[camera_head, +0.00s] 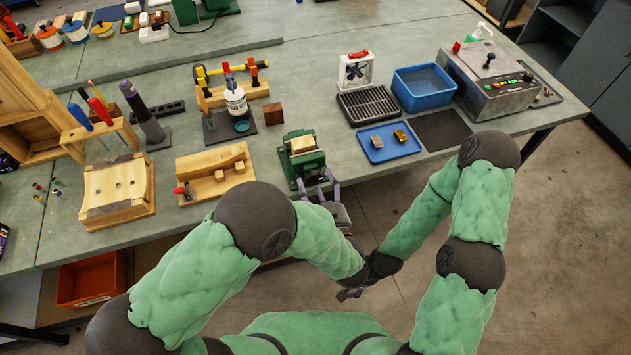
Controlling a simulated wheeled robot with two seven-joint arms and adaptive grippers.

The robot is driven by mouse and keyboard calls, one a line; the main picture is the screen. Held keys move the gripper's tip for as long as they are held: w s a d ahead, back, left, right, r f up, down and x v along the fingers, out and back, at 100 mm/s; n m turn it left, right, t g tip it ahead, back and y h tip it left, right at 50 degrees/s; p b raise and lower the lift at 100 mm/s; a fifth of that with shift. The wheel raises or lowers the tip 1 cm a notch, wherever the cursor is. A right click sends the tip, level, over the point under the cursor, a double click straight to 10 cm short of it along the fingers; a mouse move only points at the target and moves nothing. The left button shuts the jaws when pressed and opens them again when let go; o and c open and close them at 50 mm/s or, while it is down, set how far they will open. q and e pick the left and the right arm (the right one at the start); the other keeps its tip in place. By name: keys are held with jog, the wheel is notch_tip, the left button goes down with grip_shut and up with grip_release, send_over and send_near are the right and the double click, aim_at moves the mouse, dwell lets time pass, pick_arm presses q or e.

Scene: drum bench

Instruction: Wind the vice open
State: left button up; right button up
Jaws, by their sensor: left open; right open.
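The green vice (291,168) stands at the front edge of the bench, right of the middle. A pale block (302,144) shows at its top between green jaw parts; I cannot tell how tightly it is held. My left gripper (319,184) is open at the front of the vice, its purple fingers spread on either side of the vice's front end. The vice's handle is too small and covered to make out, and I cannot tell whether the fingers touch it. My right gripper (348,294) is open and low in front of the bench, partly hidden by its wrist, away from the vice.
A wooden fixture (215,172) with a red-handled tool lies left of the vice. A blue tray (388,143) with two small blocks lies to the right. A small brown cube (273,113) and a white bottle (236,101) stand behind. Bare bench surrounds the vice's sides.

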pick_arm(q)
jog(key=shift+x, duration=0.8)
jog(key=c, duration=1.1)
jog(key=shift+c, duration=0.2)
jog(key=shift+r, duration=0.1)
jog(key=shift+w+r+n, duration=0.1)
jog(key=shift+n, duration=0.4)
